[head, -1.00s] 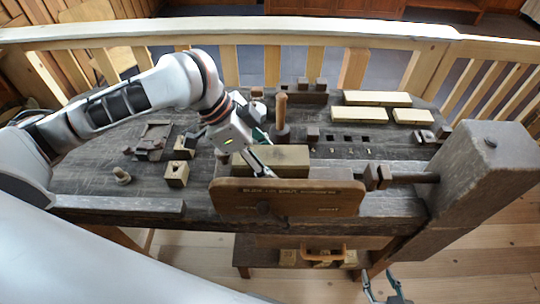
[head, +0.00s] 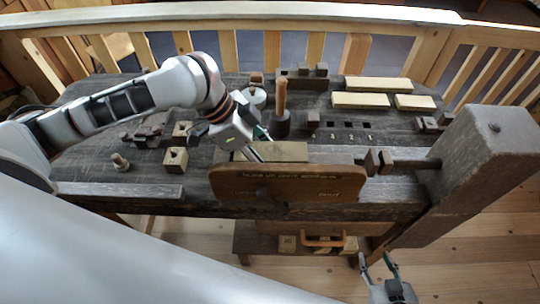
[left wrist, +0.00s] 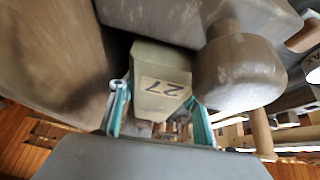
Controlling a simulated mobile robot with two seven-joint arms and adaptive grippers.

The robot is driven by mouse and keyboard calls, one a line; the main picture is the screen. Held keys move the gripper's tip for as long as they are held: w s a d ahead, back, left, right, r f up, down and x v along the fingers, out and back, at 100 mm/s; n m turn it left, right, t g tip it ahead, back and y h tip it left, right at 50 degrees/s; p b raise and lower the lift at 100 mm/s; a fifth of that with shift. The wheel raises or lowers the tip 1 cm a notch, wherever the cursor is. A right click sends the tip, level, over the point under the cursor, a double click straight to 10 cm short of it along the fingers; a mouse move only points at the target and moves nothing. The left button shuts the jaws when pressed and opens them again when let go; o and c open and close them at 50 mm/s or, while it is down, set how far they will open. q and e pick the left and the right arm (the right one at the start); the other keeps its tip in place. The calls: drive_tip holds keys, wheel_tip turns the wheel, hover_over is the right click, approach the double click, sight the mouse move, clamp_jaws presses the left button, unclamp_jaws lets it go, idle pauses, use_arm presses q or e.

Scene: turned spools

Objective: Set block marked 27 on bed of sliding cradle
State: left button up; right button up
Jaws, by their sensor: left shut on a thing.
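The block marked 27 (left wrist: 160,88) is pale with dark digits, held between the two teal-edged fingers of my left gripper (left wrist: 158,115) in the left wrist view. In the head view my left gripper (head: 252,152) reaches down behind the brown lettered board (head: 290,185). A pale block (head: 282,151) shows there, its lower part hidden by the board; its number is not readable from here. I cannot tell whether the held block touches anything below. My right gripper (head: 377,260) is open and empty, low in front of the bench. I cannot make out the sliding cradle for certain.
A heavy post with a screw (head: 415,165) is at the right. Pale slabs (head: 378,84) lie at the back right. Small drilled blocks (head: 175,160) stand left. A shelf (head: 320,240) with a handled box is below.

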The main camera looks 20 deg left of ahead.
use_arm(q)
drive_tip(key=shift+a+p, duration=0.1)
drive_tip(key=shift+p, duration=0.65)
idle(0.4)
drive_tip(key=o, duration=1.4)
drive_tip(key=shift+o, duration=0.2)
drive_tip(key=shift+s+f, duration=0.1)
drive_tip(key=shift+c, duration=0.5)
drive_tip(key=shift+o, duration=1.1)
drive_tip(key=shift+c, duration=0.3)
